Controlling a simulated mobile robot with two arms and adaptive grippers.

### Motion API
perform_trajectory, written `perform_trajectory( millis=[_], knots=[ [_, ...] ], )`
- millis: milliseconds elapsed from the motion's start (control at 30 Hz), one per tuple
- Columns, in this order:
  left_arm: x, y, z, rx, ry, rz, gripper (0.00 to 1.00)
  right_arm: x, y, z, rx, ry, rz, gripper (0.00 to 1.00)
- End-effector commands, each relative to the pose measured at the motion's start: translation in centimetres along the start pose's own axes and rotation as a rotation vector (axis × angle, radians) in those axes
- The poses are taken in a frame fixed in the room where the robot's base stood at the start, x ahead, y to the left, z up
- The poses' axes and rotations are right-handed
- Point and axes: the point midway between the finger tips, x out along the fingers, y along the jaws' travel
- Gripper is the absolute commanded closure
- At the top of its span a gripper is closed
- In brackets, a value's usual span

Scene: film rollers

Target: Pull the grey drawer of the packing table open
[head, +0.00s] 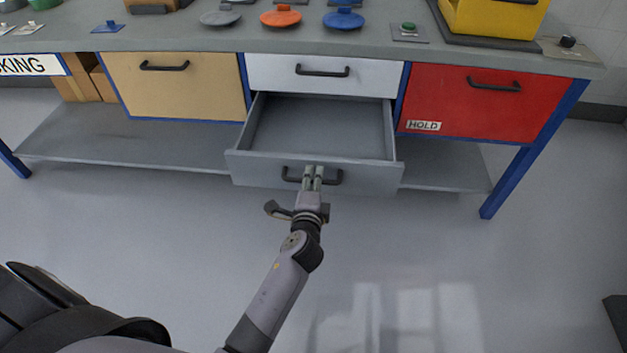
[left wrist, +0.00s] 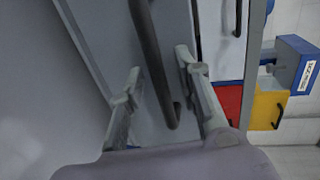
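The grey drawer (head: 367,178) of the packing table (head: 200,38) stands pulled out below the white drawer, and its empty inside shows. Its dark bar handle (head: 333,179) is on the front panel. My left gripper (head: 313,172) is at the middle of this handle, reaching in from the front. In the left wrist view the handle (left wrist: 152,55) runs between the two spread fingers (left wrist: 158,82), with a gap visible on both sides. The gripper is open around it. My right gripper is not in view.
A white drawer (head: 270,72) above is shut. A tan drawer (head: 185,97) is to the left and a red drawer (head: 465,115) marked HOLD to the right. A lower shelf (head: 130,150) runs beneath. The floor (head: 190,240) in front is clear.

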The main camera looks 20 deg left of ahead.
Motion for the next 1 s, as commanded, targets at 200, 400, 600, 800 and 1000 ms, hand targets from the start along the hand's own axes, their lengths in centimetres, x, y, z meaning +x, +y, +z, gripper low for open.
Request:
perform_trajectory(
  millis=[200,400,600,800,1000],
  knots=[
    [0.0,0.0,0.0,0.0,0.0,-0.001,0.69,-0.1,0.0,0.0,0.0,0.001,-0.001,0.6],
    [-1.7,0.1,0.0,0.0,0.001,0.001,0.69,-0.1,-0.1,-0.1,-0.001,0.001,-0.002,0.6],
    [-5.2,0.1,0.0,-0.001,0.0,0.002,0.69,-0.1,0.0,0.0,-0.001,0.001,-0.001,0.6],
    [-7.2,0.1,0.0,0.0,0.0,0.001,0.69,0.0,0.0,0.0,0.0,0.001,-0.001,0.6],
    [-7.5,0.0,0.0,0.0,0.0,-0.001,0.69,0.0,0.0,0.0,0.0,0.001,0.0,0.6]
  ],
)
